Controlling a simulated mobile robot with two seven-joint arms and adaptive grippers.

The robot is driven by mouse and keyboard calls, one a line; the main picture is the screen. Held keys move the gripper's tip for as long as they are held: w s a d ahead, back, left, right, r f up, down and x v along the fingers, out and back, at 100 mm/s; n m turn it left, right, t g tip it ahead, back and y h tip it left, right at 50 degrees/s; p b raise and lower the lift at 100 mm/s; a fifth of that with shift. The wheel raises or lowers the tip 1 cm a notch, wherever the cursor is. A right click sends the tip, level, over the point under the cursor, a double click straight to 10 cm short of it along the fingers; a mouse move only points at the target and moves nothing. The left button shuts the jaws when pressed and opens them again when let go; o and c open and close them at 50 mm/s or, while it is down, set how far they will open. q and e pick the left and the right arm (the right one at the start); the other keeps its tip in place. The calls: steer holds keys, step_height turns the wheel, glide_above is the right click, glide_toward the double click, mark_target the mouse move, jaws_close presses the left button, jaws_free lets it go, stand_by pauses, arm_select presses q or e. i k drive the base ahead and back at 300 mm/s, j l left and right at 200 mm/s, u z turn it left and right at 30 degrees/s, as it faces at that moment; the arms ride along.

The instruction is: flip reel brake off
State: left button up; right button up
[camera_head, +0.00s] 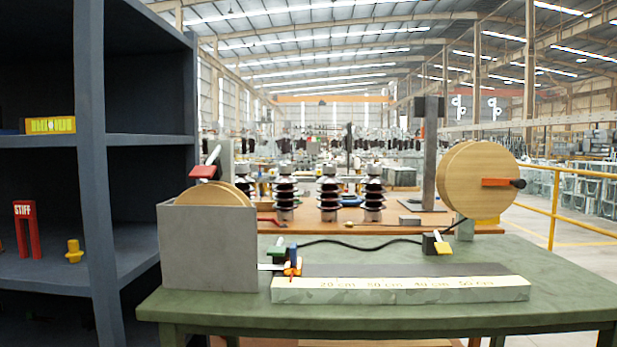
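A wooden reel (218,194) sits partly inside a grey open-topped box (208,248) at the left of the green table. A red block (203,172) with a pale, red-tipped lever (212,156) tilted up to the right stands above that reel. A second, larger wooden reel (470,185) stands at the right, with an orange crank (495,183) and black knob. A small black block (432,245) with a pale, yellow-based lever (441,241) is on the table below it. I cannot tell which lever is the brake. Neither gripper is in view.
A long marked ruler block (400,289) lies along the front of the green table (370,318). Green, blue and orange parts cluster at its left end. A black cable (360,247) crosses behind. Dark shelves (150,140) stand left; ribbed insulators (328,198) stand behind.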

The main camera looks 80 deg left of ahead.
mark_target(211, 171)
steer(key=u, duration=3.1)
steer(key=k+j, duration=0.25)
steer(key=j, duration=0.15)
